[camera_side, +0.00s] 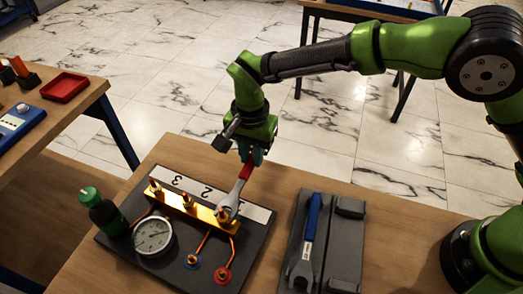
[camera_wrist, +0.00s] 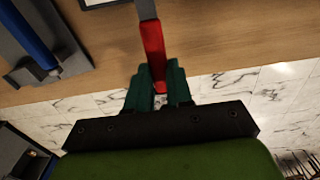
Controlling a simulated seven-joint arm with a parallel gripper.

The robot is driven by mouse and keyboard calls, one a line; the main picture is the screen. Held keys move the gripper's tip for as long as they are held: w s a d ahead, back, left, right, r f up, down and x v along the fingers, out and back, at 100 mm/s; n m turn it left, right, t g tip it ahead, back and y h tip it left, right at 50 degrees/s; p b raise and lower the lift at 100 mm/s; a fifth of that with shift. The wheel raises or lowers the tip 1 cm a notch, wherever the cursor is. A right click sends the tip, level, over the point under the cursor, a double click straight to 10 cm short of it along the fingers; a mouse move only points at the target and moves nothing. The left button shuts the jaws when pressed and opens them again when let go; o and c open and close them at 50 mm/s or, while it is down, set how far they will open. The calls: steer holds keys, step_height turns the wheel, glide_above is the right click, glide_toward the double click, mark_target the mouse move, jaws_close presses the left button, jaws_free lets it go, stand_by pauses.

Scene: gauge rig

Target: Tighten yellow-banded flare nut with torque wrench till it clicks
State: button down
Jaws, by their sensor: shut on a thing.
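My gripper (camera_side: 251,157) is shut on the red handle of a wrench (camera_side: 241,182). In the wrist view my gripper (camera_wrist: 158,84) has its green fingers around the end of the red handle (camera_wrist: 154,45), and the grey shaft runs out of the top edge. In the side view the wrench slants down to the rightmost nut (camera_side: 223,216) on the brass manifold (camera_side: 205,213). Its head is at that nut; I cannot tell whether it is seated. A middle nut (camera_side: 188,203) and a left nut (camera_side: 154,187) stand clear. Yellow bands are too small to tell.
A blue-handled wrench (camera_side: 312,222) lies in a dark holder (camera_side: 343,245) to the right. A pressure gauge (camera_side: 153,236) and a green-capped bottle (camera_side: 100,211) stand at the left of the rig board (camera_side: 255,243). A side table with a red tray (camera_side: 64,87) is at far left.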

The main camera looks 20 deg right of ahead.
steer(key=shift+w+d, duration=1.45)
steer(key=shift+r, duration=2.3)
